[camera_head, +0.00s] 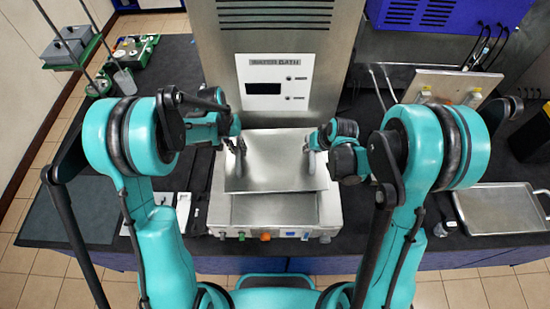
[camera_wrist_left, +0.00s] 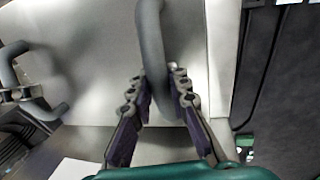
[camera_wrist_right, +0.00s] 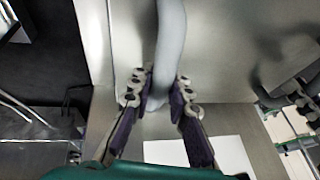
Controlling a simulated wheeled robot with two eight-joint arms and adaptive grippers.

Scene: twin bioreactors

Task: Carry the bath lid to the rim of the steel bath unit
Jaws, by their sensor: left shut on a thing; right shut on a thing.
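The bath lid (camera_head: 277,160) is a flat steel plate with a grey handle near each side. In the head view it lies over the back part of the steel bath unit (camera_head: 275,208), whose front top surface shows below it. I cannot tell whether the lid touches the rim. My left gripper (camera_head: 238,150) is shut on the lid's left handle, a grey bar (camera_wrist_left: 152,65) between the fingers in the left wrist view. My right gripper (camera_head: 310,152) is shut on the right handle, which shows in the right wrist view (camera_wrist_right: 170,45). The rim under the lid is hidden.
A steel cabinet labelled water bath (camera_head: 275,80) stands directly behind. A metal tray (camera_head: 498,208) lies at the right on the dark bench. A dark mat (camera_head: 75,212) lies at the left. A green rack with bottles (camera_head: 125,68) stands at the back left.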

